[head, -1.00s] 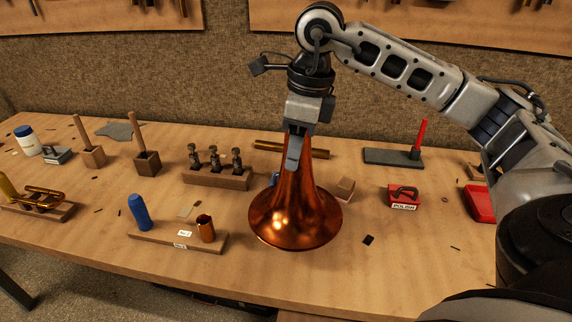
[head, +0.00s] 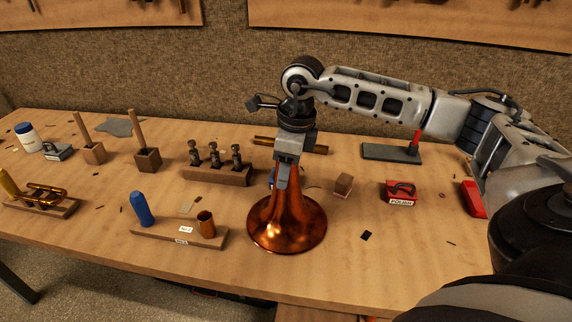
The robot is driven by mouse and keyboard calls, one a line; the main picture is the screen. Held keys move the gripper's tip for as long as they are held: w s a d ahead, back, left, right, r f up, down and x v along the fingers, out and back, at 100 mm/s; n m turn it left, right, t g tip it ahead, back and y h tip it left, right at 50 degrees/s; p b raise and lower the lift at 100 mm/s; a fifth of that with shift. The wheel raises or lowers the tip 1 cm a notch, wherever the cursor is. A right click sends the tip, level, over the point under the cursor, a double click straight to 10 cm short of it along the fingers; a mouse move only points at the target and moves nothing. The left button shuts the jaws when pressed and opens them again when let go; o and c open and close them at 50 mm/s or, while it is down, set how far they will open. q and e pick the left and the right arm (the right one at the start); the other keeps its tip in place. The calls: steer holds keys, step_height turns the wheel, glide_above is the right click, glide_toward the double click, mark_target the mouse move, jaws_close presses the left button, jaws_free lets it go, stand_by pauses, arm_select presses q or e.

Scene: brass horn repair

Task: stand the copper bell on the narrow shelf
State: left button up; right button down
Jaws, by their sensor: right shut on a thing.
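The copper bell (head: 287,225) is a shiny flared cone in the head view, upright with its wide mouth down. My right gripper (head: 284,172) is shut on its narrow upper end. The bell is over the middle of the bench (head: 350,265), just right of the plank with the copper cup. I cannot tell whether its rim touches the bench top. I cannot make out the narrow shelf for certain; a strip of wood (head: 320,314) shows below the bench's front edge. My left gripper is out of view.
The labelled plank (head: 155,233) with a blue-handled tool (head: 141,209) and copper cup (head: 207,224) is close left of the bell. A valve block (head: 215,174) stands behind left. A small wooden block (head: 343,185) and red polish tin (head: 400,193) are right. Bench front right is mostly clear.

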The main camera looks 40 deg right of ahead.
steer(key=shift+f, duration=0.15)
steer(key=c, duration=0.7)
jaws_free()
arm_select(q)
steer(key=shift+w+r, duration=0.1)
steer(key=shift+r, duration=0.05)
arm_select(e)
steer(key=shift+o, duration=0.2)
